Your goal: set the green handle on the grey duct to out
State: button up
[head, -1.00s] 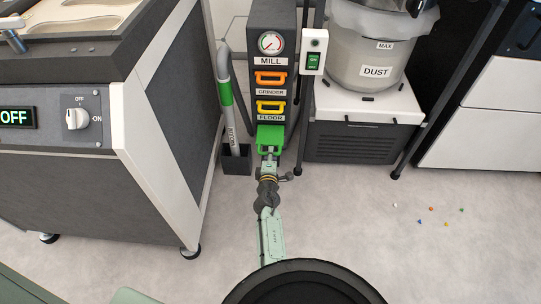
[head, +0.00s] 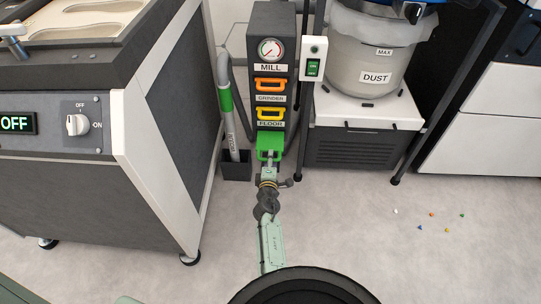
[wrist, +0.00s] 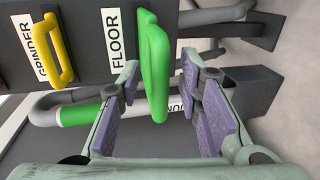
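The grey duct (head: 285,22) stands upright at the centre of the head view, with a gauge and stacked handles. The green handle (head: 270,142) is the lowest, below the FLOOR label. In the wrist view the green handle (wrist: 155,62) stands out from the duct's dark face. My gripper (head: 269,162) is in front of it in the head view. In the wrist view my gripper (wrist: 162,98) is open, one purple-padded finger on each side of the handle, with visible gaps. I cannot tell whether the handle is pulled out.
The orange handle (head: 270,85) and yellow handle (head: 270,114) sit above the green one. A grey hose (head: 228,110) with a green band stands in a dark holder at left. A switch post (head: 312,60) and dust bin (head: 368,50) are at right. A large cabinet (head: 150,150) is at left.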

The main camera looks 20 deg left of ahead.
jog(key=o, duration=0.3)
notch_tip(320, 180, up, 10)
jog(key=shift+w+r, duration=0.15)
jog(key=shift+r, duration=0.3)
jog(key=c, duration=0.3)
jog(key=shift+f, duration=0.35)
jog(key=shift+s+f, duration=0.1)
jog(key=shift+s, duration=0.1)
